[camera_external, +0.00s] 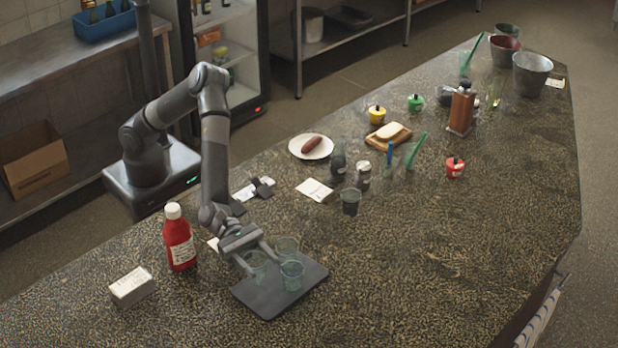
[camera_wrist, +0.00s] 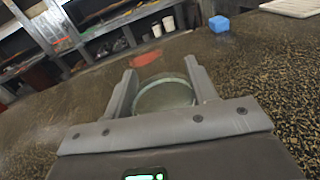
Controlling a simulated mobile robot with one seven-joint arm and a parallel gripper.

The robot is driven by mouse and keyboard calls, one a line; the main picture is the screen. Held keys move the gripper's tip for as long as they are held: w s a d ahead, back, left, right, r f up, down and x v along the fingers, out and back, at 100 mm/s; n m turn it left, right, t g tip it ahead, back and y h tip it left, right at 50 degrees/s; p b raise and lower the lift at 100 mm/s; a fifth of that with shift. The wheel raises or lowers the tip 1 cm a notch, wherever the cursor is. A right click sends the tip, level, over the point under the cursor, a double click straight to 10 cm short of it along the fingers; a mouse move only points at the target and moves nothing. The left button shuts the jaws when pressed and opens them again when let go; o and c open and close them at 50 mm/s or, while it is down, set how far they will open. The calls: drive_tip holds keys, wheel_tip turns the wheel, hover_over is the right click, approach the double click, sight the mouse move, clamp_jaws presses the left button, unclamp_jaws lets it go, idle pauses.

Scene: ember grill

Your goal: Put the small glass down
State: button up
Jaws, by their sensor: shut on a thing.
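My gripper (camera_external: 262,263) reaches down to the dark tray (camera_external: 267,308) near the front of the counter. It is shut on a small clear greenish glass (camera_external: 254,261), with one finger on each side. In the wrist view the round rim of this glass (camera_wrist: 163,96) shows between the two fingers (camera_wrist: 161,70). The glass looks upright at the tray's left part; I cannot tell whether its base touches the tray. Two similar glasses stand close by on the right, a rear glass (camera_external: 287,246) and a front glass (camera_external: 291,276).
A dark cup (camera_external: 350,203), a napkin (camera_external: 314,189) and a plate with a sausage (camera_external: 311,146) lie farther back. The counter right of the tray is clear.

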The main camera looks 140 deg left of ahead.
sight(262, 279)
drive_tip(key=shift+f, duration=2.75)
drive_tip(key=shift+f, duration=0.1)
drive_tip(key=o, duration=1)
drive_tip(key=shift+s, duration=0.15)
drive_tip(key=s, duration=0.4)
drive_tip(key=s+a, duration=0.1)
drive_tip(key=s, duration=0.6)
drive_tip(key=shift+s+a, duration=0.3)
drive_tip(key=shift+s, duration=0.05)
